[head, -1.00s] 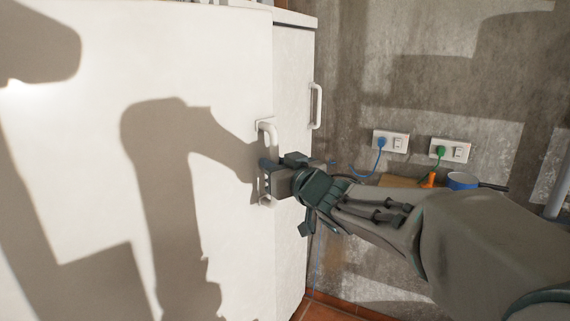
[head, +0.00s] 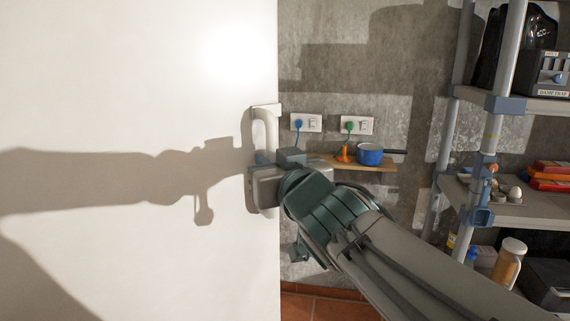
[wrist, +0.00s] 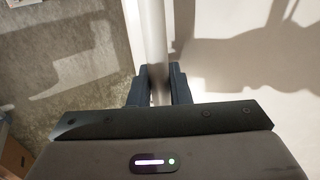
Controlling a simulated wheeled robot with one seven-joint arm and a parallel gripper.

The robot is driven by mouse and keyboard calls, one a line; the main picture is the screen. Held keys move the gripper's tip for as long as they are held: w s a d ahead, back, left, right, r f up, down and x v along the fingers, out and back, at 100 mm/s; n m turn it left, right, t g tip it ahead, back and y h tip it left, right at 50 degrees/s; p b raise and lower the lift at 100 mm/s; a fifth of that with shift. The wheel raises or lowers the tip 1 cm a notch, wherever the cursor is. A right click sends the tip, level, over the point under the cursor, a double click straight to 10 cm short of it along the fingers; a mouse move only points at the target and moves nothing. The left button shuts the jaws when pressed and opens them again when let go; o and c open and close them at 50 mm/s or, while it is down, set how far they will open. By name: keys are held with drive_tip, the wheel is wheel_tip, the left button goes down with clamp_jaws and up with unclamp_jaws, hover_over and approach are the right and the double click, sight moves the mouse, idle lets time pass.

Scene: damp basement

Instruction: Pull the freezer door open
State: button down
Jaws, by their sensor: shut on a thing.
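The freezer door (head: 130,110) is a large plain white panel that fills the left half of the head view. Its white bar handle (head: 262,128) stands upright near the door's right edge. My gripper (head: 258,182) is shut on the handle, below its upper end. In the wrist view the handle (wrist: 154,45) runs down between my two dark fingers (wrist: 157,88). The lower part of the handle is mostly hidden by my gripper in the head view. The freezer's body and inside are hidden behind the door.
Behind the door's edge is a grey wall with two sockets (head: 306,122) and a small wooden shelf (head: 378,166) holding a blue pot (head: 370,154). A metal shelving rack (head: 492,104) with jars and boxes stands at right. Tiled floor (head: 318,306) shows below the wall.

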idle(0.3)
drive_tip(key=c, duration=1.4)
unclamp_jaws()
drive_tip(key=shift+s+a, duration=0.1)
drive_tip(key=shift+r, duration=0.15)
